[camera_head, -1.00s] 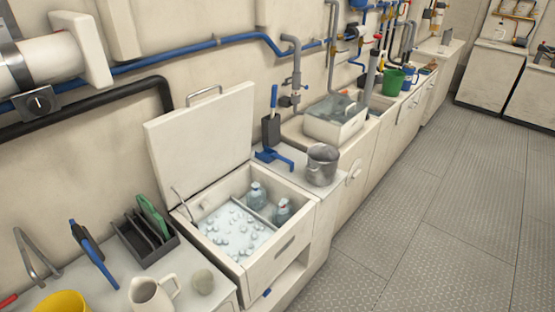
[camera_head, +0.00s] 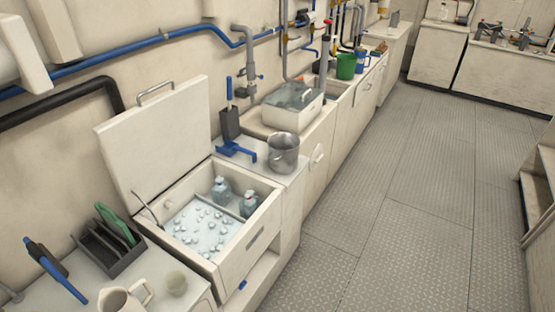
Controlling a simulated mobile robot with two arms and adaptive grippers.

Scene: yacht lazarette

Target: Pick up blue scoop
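A blue scoop-like tool (camera_head: 236,149) lies on the counter behind the open ice box, left of a metal pot (camera_head: 283,153). Just behind it a dark-bladed shovel with a blue handle (camera_head: 230,119) stands upright near the wall. Which of the two is meant as the scoop is not certain, but the tool lying down is blue all over. Neither of my grippers is in view.
The ice box (camera_head: 243,258) has its lid (camera_head: 160,138) raised and holds ice and bottles. A clear bin (camera_head: 293,113) sits farther back. The floor (camera_head: 400,215) at right is clear.

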